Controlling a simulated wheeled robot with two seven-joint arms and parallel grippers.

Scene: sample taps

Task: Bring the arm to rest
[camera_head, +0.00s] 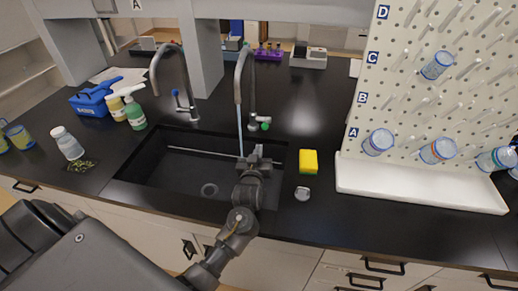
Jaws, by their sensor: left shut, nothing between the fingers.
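My left arm reaches up from the bottom over the front edge of the black sink (150,172). My left gripper (259,152) is shut and empty, over the right part of the sink, just below the green-knobbed tap (239,85). A thin pale stream, like running water, falls from that tap's spout just left of the gripper. The tap's green knob (265,126) is close above the gripper; I cannot tell whether they touch. The blue-knobbed tap (165,50) stands to the left, with no stream visible. My right gripper is not in view.
A yellow-green sponge (308,161) and a small round metal item (302,194) lie right of the sink. A pegboard (440,90) with several containers stands above a white tray (420,190). Spray bottles (134,112), a blue caddy (92,105) and a white-capped jar (67,143) stand left.

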